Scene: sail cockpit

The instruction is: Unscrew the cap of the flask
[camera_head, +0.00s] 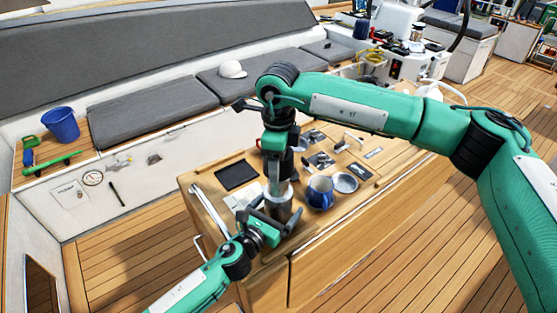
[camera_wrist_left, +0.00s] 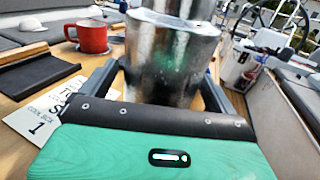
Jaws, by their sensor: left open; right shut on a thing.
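The metal flask (camera_head: 278,202) stands upright on the wooden cockpit table (camera_head: 340,222). Its silver body fills the upper middle of the left wrist view (camera_wrist_left: 172,62). My left gripper (camera_head: 268,222) is open at the flask's lower body, with one finger on each side of it; I cannot tell whether they touch it. My right gripper (camera_head: 277,177) points down from above and is shut at the top of the flask. The cap is mostly hidden by the right gripper, so its exact seat on the neck cannot be made out.
A red mug (camera_wrist_left: 92,37) shows in the left wrist view. The table's front edge is close.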

